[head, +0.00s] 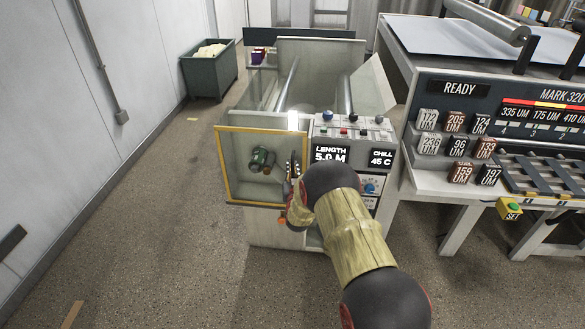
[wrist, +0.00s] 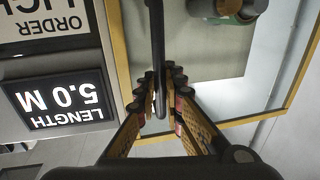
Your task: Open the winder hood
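The winder hood (head: 235,165) is a clear panel in a yellow frame on the near left end of the machine. Rolls with green and brown parts (head: 262,160) show through it. My gripper (head: 291,168) is at the hood's right side, beside the control panel. In the wrist view, a dark upright handle bar (wrist: 157,35) runs down between my fingers (wrist: 163,85), which are drawn in closely on both sides of it. The yellow frame (wrist: 245,122) also shows there. My arm hides part of the hood's lower right. The hood appears down against the machine.
The control panel (head: 350,128) with knobs and a LENGTH 5.0 M display (head: 331,155) stands close on the right. The coater (head: 490,95) with number tiles stands farther right. A green bin (head: 208,75) is at the back left. The floor (head: 150,200) left of the hood is clear.

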